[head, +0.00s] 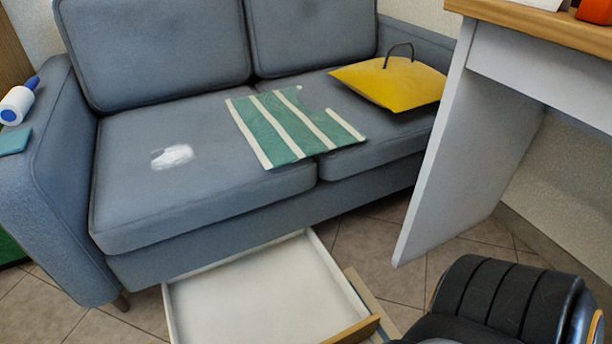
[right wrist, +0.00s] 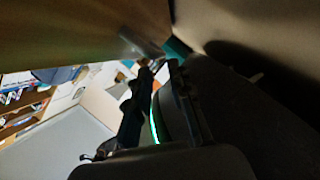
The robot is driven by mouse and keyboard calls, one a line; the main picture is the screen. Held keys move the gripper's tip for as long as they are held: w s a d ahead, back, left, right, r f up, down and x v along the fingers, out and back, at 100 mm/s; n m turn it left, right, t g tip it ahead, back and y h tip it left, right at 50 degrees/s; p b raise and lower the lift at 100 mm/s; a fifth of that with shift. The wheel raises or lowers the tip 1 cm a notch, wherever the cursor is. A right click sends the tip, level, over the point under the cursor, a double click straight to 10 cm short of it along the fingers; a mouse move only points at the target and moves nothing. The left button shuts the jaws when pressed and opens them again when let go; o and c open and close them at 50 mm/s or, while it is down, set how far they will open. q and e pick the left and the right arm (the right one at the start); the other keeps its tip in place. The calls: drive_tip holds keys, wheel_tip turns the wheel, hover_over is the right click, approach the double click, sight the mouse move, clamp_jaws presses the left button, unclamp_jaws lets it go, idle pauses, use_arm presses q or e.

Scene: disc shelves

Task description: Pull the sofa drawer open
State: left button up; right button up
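The grey-blue sofa (head: 200,215) stands across the head view. A white, empty drawer (head: 260,290) extends out from beneath its front, with a wooden front edge (head: 355,332) at the bottom of the picture. The drawer's near end is partly cut off by the frame and hidden by my right arm. My left gripper is in neither view.
A green-striped cloth (head: 288,128), a yellow cushion-like item (head: 392,83) and a white patch (head: 172,157) are on the seat. A lint roller (head: 18,103) lies on the left armrest. A white desk side panel (head: 440,150) stands close on the right. Tiled floor (head: 115,325) shows left of the drawer.

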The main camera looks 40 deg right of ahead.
drive_tip(key=v, duration=0.4)
idle(0.6)
